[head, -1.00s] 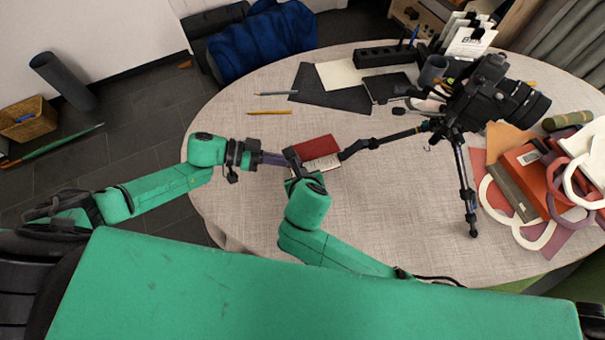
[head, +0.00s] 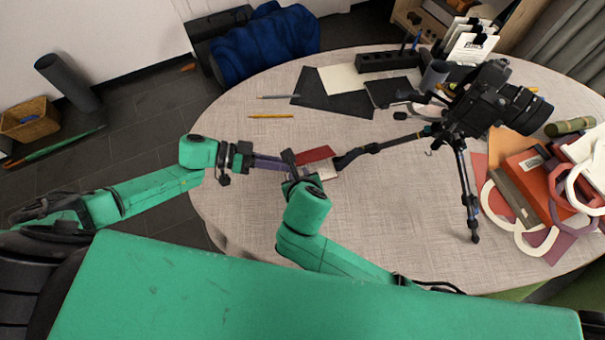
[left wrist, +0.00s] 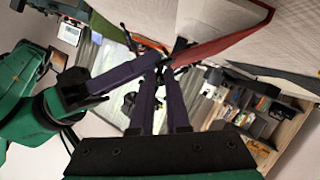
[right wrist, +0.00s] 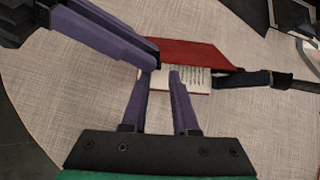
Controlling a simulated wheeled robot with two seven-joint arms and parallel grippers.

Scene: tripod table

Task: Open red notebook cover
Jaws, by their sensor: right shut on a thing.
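The red notebook lies near the left part of the table, its red cover (head: 315,154) tilted up from the pale pages (head: 325,171). In the right wrist view the cover (right wrist: 205,53) stands behind the printed pages (right wrist: 190,80). My right gripper (right wrist: 165,72) is shut on the notebook at its near left edge. My left gripper (left wrist: 160,70) comes in from the left, its fingertips at the cover's near left corner. In the left wrist view the cover (left wrist: 225,45) slants away from these fingertips. The fingers are close together; whether they pinch the cover is unclear.
A tripod with a camera (head: 490,100) stands to the right, one leg reaching close to the notebook. A yellow pencil (head: 271,116), a grey pencil (head: 278,97) and dark sheets (head: 330,98) lie behind.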

